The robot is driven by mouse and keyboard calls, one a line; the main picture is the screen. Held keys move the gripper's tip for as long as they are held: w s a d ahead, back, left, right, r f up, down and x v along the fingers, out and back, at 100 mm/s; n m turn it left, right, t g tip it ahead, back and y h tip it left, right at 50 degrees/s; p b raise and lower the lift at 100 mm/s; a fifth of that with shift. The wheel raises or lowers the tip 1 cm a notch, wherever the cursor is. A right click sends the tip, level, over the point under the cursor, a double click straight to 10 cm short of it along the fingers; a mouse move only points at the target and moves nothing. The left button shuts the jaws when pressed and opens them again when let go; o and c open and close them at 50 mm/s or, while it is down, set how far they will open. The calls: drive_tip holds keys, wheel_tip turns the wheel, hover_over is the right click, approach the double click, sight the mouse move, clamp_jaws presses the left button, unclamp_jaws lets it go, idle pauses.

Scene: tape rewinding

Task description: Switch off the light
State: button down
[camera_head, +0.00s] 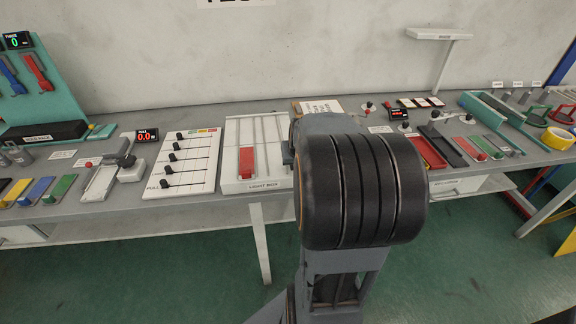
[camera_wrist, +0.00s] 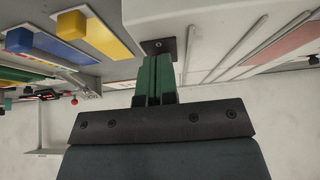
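The white light box (camera_head: 234,181), marked LIGHT BOX on its front, stands on the bench left of my arm. It has grey rails and a red block; its lit state is unclear. In the wrist view, I take the pale body with rails (camera_wrist: 235,55) to be this box. My gripper (camera_wrist: 157,60) shows there with its green fingers together and nothing seen between them. Their tips are at or near a small dark square piece (camera_wrist: 158,46) by the pale body's edge; I cannot tell if they touch. My arm hides the gripper in the head view.
A white panel with several black sliders (camera_head: 184,160) stands left of the light box. Red trays (camera_head: 428,152) and a white post with a flat top (camera_head: 440,35) are to the right. Yellow (camera_wrist: 73,24) and blue blocks show in the wrist view. The floor in front is clear.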

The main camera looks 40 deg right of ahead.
drive_tip(key=shift+s+f+t+b, duration=0.1)
drive_tip(key=shift+f+t+b, duration=0.25)
drive_tip(key=shift+f+t, duration=0.05)
drive_tip(key=shift+s+d+r+p, duration=0.1)
drive_tip(key=shift+d+r+p, duration=0.05)
drive_tip(key=shift+r+p, duration=0.25)
drive_tip(key=shift+f, duration=0.1)
drive_tip(key=shift+w+d+r+p, duration=0.15)
drive_tip(key=shift+w+d+r, duration=0.05)
drive_tip(key=shift+w, duration=0.15)
drive_tip(key=shift+w+d+r+p, duration=0.15)
drive_tip(key=shift+w+r, duration=0.05)
drive_tip(key=shift+w, duration=0.15)
drive_tip(key=shift+r, duration=0.35)
wheel_tip(320, 180, up, 4)
drive_tip(key=p, duration=0.3)
drive_tip(key=shift+r+p, duration=0.2)
drive_tip(key=shift+p, duration=0.15)
drive_tip(key=s+a+r+b, duration=0.1)
drive_tip(key=s+a+r, duration=0.2)
drive_tip(key=s+r, duration=0.3)
drive_tip(key=shift+a, duration=0.3)
